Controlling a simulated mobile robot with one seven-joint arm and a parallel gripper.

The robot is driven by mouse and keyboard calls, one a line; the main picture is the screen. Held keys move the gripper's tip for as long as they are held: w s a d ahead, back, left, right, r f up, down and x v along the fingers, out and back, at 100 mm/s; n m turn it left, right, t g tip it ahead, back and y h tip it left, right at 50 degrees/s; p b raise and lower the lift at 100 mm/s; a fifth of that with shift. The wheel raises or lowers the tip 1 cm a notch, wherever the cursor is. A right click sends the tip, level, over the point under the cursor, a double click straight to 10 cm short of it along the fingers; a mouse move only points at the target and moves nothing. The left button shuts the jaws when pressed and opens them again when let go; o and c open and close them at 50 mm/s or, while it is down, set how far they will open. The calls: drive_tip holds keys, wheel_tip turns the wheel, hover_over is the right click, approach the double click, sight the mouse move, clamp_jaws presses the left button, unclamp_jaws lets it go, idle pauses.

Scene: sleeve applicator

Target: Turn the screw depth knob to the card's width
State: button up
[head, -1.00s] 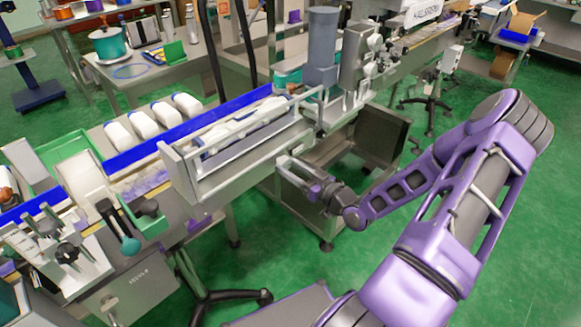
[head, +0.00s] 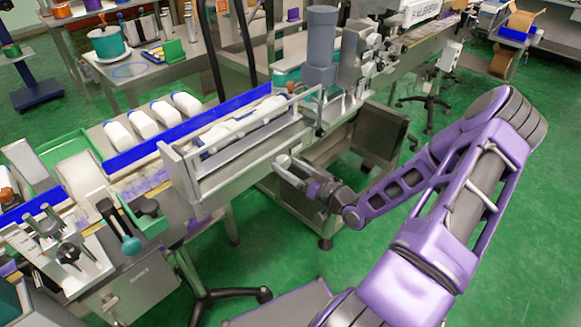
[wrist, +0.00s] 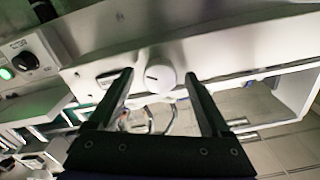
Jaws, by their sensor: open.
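In the wrist view a round pale knob (wrist: 159,79) with a short dark mark sits on the front face of a light metal panel. It appears between the tips of my gripper (wrist: 159,76). The two dark fingers are spread apart, one on each side of the knob; I cannot tell whether they touch it. No label is readable, so I cannot confirm it is the screw depth knob. I cannot identify the card in either view.
A black knob (wrist: 26,61) and a lit green button (wrist: 6,74) are on a panel at the wrist view's left. A metal guide frame (head: 192,177) with white bottles stands left of my gripper. An open metal bin (head: 365,140) lies to its right.

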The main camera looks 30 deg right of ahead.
drive_tip(key=shift+s, duration=0.1)
drive_tip(key=v, duration=1.7)
drive_tip(key=shift+p, duration=0.4)
drive_tip(key=shift+s+d, duration=0.1)
